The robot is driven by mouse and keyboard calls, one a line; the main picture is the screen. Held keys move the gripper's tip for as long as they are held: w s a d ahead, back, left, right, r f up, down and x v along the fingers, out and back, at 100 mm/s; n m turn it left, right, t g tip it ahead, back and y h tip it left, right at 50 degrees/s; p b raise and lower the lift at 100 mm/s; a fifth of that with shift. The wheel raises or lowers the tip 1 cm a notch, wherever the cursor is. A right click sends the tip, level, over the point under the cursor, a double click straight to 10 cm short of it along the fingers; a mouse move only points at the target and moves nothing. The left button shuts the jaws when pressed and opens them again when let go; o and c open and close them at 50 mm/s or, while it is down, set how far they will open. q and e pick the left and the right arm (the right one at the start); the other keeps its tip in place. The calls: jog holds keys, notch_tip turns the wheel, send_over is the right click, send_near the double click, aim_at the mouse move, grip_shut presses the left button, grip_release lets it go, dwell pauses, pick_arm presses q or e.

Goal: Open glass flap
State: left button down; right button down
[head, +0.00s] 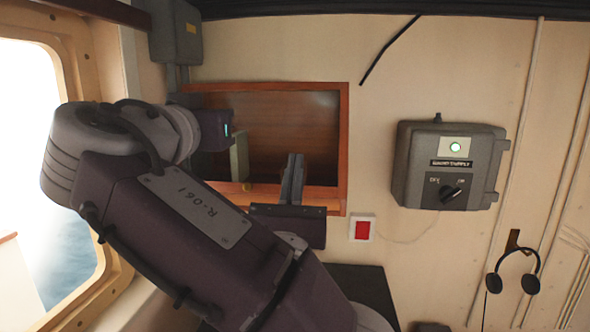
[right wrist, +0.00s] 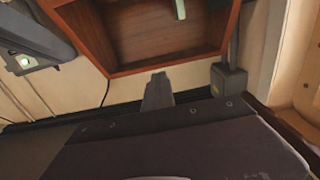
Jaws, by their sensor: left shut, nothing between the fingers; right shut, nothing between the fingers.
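A reddish wooden wall box (head: 343,140) with a dark brown inside hangs left of the middle in the head view. Its glass flap is hard to make out; I cannot tell whether it stands ajar. A small yellowish knob (head: 247,187) sits on the lower frame. A pale upright thing (head: 240,155) shows behind my arm. My right gripper (right wrist: 157,90) is shut and empty in the right wrist view, below the wooden box (right wrist: 150,68) in that picture.
A grey control box (head: 450,165) with a lit lamp and knob hangs to the right. A red button (head: 362,230) sits under the wooden box's right corner. A headset (head: 515,272) hangs lower right. A grey junction box (head: 177,30) and a window (head: 40,190) are at left.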

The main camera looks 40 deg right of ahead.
jog(key=shift+d, duration=0.1)
dwell(0.3)
dwell(0.3)
jog(key=c, duration=1.3)
grip_release()
